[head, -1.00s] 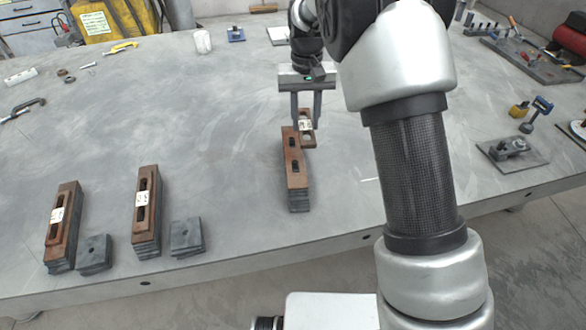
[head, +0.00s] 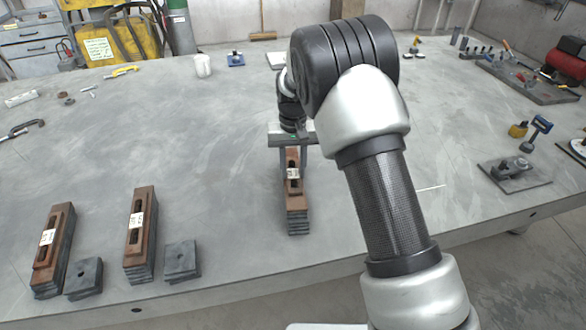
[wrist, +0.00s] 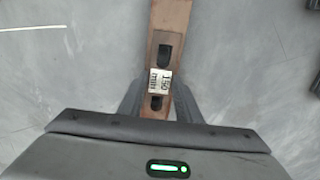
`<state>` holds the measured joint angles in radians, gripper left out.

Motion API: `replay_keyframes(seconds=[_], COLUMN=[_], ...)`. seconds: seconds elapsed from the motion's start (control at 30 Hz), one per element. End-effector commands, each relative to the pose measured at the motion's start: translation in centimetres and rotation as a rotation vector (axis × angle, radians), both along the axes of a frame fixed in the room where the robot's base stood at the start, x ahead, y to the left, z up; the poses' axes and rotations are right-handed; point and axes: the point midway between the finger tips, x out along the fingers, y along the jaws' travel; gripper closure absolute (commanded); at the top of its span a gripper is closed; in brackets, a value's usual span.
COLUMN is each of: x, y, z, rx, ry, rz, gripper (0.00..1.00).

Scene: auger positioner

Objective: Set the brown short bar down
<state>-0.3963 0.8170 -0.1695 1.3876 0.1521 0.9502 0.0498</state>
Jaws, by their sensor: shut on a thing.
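The brown short bar (head: 293,185) has a slot and a white label and sits between the fingers of my gripper (head: 292,168). In the wrist view, the short bar (wrist: 165,52) has a label reading about "150 mm", and my gripper (wrist: 158,100) has a finger on each side of it. My gripper is shut on the short bar. The bar is over a stack of dark plates (head: 298,222) with a brown top and lines up roughly along it. I cannot tell whether it touches the stack, since my gripper hides part of it.
Two similar stacks with labelled brown bars, one at far left (head: 42,275) and one nearer (head: 133,262), stand left. Low dark plate piles (head: 84,277) and (head: 182,260) sit beside them. A clamp on a plate (head: 513,172) stands right. The table between is clear.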

Motion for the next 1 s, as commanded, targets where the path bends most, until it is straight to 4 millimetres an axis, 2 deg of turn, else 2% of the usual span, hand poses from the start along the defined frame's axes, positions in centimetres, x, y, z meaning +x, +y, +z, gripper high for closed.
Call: replay_keyframes(seconds=[0.3, 0.33, 0.43, 0.77, 0.87, 1.0], x=[0.1, 0.0, 0.0, 0.0, 0.1, 0.1], y=[0.0, 0.0, 0.0, 0.0, 0.0, 0.1], z=[-0.2, -0.2, -0.2, 0.2, 1.1, 3.8], rx=[0.001, 0.001, 0.001, 0.001, 0.002, 0.003], ry=[-0.003, -0.002, -0.001, -0.002, -0.004, -0.006], rz=[0.000, 0.000, 0.000, 0.000, 0.000, -0.001], gripper=[1.00, 0.66, 0.50, 0.50, 0.50, 0.50])
